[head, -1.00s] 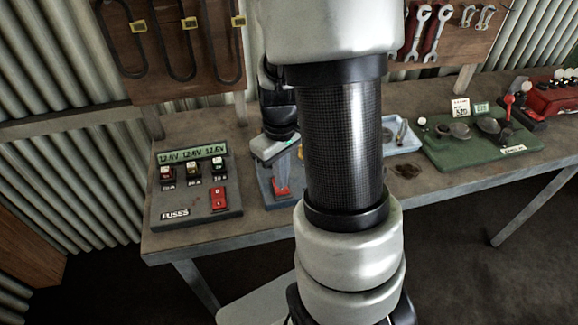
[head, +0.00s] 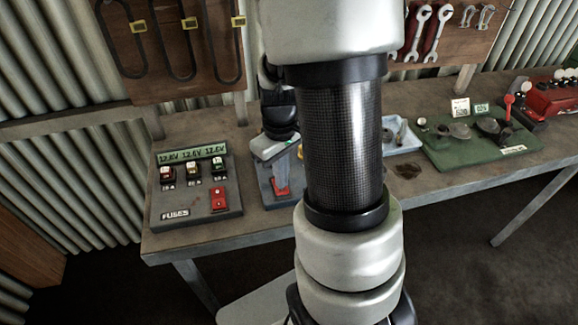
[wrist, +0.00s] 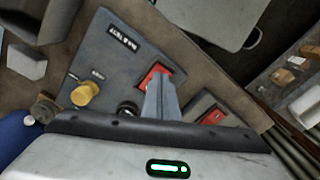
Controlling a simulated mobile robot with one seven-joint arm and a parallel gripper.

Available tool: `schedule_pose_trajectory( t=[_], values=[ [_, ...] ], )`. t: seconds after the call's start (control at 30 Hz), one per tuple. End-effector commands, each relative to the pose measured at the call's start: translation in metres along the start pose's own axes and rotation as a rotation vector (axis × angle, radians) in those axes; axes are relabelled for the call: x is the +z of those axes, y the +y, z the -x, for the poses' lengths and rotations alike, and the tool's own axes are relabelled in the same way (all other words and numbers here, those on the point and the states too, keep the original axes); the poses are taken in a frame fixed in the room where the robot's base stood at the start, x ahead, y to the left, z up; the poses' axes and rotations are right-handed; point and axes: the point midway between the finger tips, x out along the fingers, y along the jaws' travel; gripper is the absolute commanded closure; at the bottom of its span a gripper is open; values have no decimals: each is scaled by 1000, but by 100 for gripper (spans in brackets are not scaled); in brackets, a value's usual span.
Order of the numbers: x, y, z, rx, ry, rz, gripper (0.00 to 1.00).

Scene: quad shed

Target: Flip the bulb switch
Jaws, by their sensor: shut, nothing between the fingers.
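The bulb test panel (wrist: 113,62) is a grey board with a label in the wrist view. It also shows on the bench in the head view (head: 266,188), partly hidden by my arm. In the head view the red switch (head: 283,191) shows just below the fingers. My gripper (wrist: 157,80) is shut and empty, with its fingertips at the switch. It also shows in the head view (head: 280,182). I cannot tell whether the tips touch the switch.
The grey fuses panel (head: 190,213), with a red switch (head: 219,199), lies to the left in the head view. A pale blue tray (head: 405,146) and a green board (head: 460,157) lie to the right.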

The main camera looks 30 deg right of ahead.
Motion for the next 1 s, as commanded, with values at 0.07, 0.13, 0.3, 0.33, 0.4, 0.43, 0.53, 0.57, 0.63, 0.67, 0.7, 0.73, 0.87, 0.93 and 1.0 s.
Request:
schedule_pose_trajectory(
  t=[0.07, 0.13, 0.3, 0.33, 0.4, 0.43, 0.53, 0.57, 0.63, 0.67, 0.7, 0.73, 0.87, 0.93, 1.0],
  values=[
    [0, 0, 0, 0, 0, 0, 100],
    [0, 0, 0, 0, 0, 0, 100],
    [0, 0, 0, 0, 0, 0, 100],
    [0, 0, -1, 0, 0, 0, 100],
    [0, 0, -1, 0, 0, 0, 100],
    [0, 0, -2, 0, 0, 0, 100],
    [0, 0, -4, 0, 0, 0, 100],
    [0, 0, -4, 0, 0, 0, 100],
    [0, 0, -5, 0, 0, 0, 100],
    [0, 0, -6, 0, 0, 0, 100],
    [0, 0, -6, 0, 0, 0, 100],
    [0, 0, -6, 0, 0, 0, 100],
    [0, 0, -8, 0, 0, 0, 100],
    [0, 0, -10, 0, 0, 0, 100],
    [0, 0, -11, 0, 0, 0, 100]
  ],
)
